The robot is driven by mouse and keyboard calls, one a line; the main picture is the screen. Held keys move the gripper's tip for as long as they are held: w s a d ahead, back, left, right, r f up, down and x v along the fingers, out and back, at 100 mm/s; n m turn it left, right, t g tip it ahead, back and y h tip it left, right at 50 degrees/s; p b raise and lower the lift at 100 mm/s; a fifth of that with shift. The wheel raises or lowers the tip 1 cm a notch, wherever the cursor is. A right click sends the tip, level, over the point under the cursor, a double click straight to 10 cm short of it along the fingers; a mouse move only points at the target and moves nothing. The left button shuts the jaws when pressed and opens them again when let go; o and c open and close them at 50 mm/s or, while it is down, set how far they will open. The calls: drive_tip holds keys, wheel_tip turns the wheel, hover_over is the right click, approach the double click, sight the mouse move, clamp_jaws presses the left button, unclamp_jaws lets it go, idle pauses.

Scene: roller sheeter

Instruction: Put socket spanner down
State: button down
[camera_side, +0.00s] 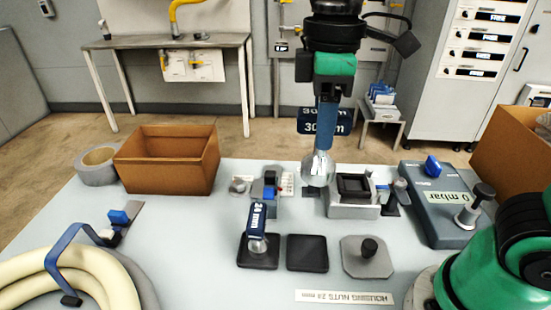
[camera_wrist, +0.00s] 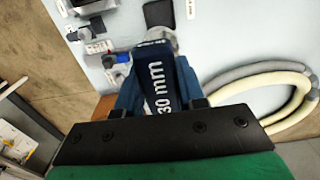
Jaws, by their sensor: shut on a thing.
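The 30 mm socket spanner (camera_side: 318,168) has a blue handle, a dark blue "30 mm" label and a shiny socket end. My gripper (camera_side: 328,92) is shut on its handle and holds it upright, socket down, over the table's middle. The "30 mm" label fills the centre of the wrist view (camera_wrist: 160,85), with the jaws (camera_wrist: 158,100) at its sides. A bare black square pad (camera_side: 307,253) lies on the table, nearer the side camera. A 24 mm spanner (camera_side: 257,222) stands on the black pad (camera_side: 258,260) to its left.
A metal block with a black square opening (camera_side: 352,198) and a smaller fixture (camera_side: 268,196) stand near the socket. A grey plate with a black knob (camera_side: 368,258) lies right of the bare pad. A brown box (camera_side: 168,160), pale hose (camera_side: 85,275) and gauge unit (camera_side: 440,205) stand around.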

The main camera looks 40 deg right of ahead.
sight(320, 157)
wheel_tip(320, 157, down, 17)
drive_tip(key=shift+f, duration=0.15)
idle(0.5)
drive_tip(key=shift+f, duration=0.15)
drive_tip(key=c, duration=0.5)
unclamp_jaws()
drive_tip(key=shift+c, duration=0.2)
wheel_tip(320, 157, up, 12)
drive_tip(key=shift+r, duration=0.1)
drive_tip(key=w+d+f+m+t, duration=0.3)
drive_tip(key=d+f+m+t, duration=0.1)
drive_tip(key=d+m+t, duration=0.3)
drive_tip(key=shift+d+f+m, duration=0.15)
drive_tip(key=shift+m, duration=0.85)
